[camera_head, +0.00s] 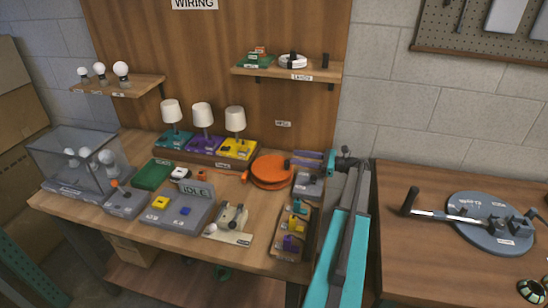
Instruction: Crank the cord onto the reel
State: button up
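On the right table, a blue-grey disc (485,235) carries a metal crank rod (445,215) with an upright black handle (409,202).
A grey box reading IDLE (180,213) with yellow and blue buttons, a small device on a pale plate (232,219) and a wooden parts tray (290,250) stand along the front. Three lamps (203,115) stand behind. A shelf (287,69) hangs above. The right table's left front is clear.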

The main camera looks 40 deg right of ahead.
jog(key=shift+v, duration=1.3)
